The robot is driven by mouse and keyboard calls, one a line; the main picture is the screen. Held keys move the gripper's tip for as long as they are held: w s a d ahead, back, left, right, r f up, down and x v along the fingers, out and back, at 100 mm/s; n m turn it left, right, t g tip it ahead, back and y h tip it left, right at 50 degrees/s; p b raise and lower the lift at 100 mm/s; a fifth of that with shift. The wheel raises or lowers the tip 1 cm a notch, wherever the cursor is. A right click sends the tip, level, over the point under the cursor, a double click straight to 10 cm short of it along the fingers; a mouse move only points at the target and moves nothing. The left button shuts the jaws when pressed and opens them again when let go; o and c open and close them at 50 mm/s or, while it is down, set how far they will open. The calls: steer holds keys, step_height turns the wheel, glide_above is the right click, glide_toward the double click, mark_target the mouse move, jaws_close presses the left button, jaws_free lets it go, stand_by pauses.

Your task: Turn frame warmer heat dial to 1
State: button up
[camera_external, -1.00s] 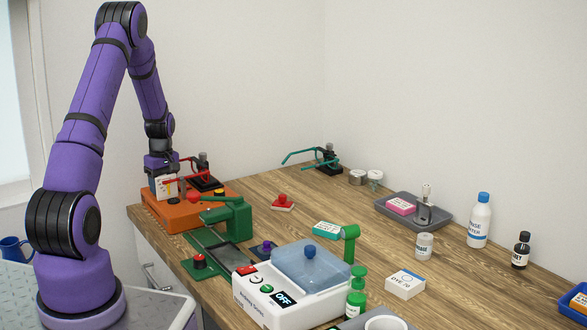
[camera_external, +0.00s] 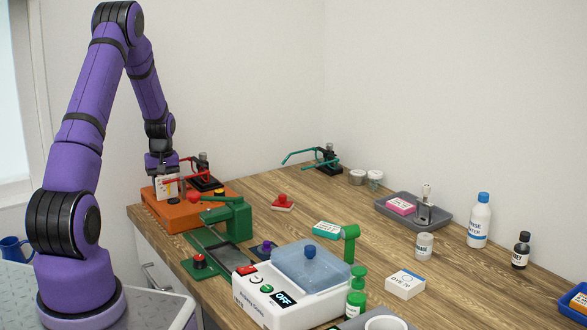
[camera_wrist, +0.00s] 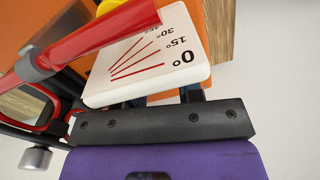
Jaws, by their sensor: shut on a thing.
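My gripper (camera_external: 162,172) is at the orange unit (camera_external: 160,206) at the far left end of the bench. In the wrist view, my gripper (camera_wrist: 165,99) is shut on a white angle card (camera_wrist: 165,60) marked 0°, 15° and 30° with red lines. The fingertips are mostly hidden by the card. The card (camera_external: 168,190) stands at the orange unit in the external view. A red bar (camera_wrist: 100,32) crosses in front of the card. I cannot make out a frame warmer heat dial or a numbered setting in either view.
A red spectacle frame on a black stand (camera_external: 203,180) stands close to my gripper. A green press (camera_external: 228,217) and a white machine (camera_external: 262,297) showing OFF stand nearer the front. A teal frame (camera_external: 312,155) is further back.

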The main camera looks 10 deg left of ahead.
mark_target(161, 187)
steer(key=m, duration=0.4)
steer(key=shift+m, duration=1.9)
steer(key=o, duration=0.9)
step_height(161, 187, up, 11)
steer(key=shift+d+f, duration=0.1)
steer(key=shift+d, duration=0.05)
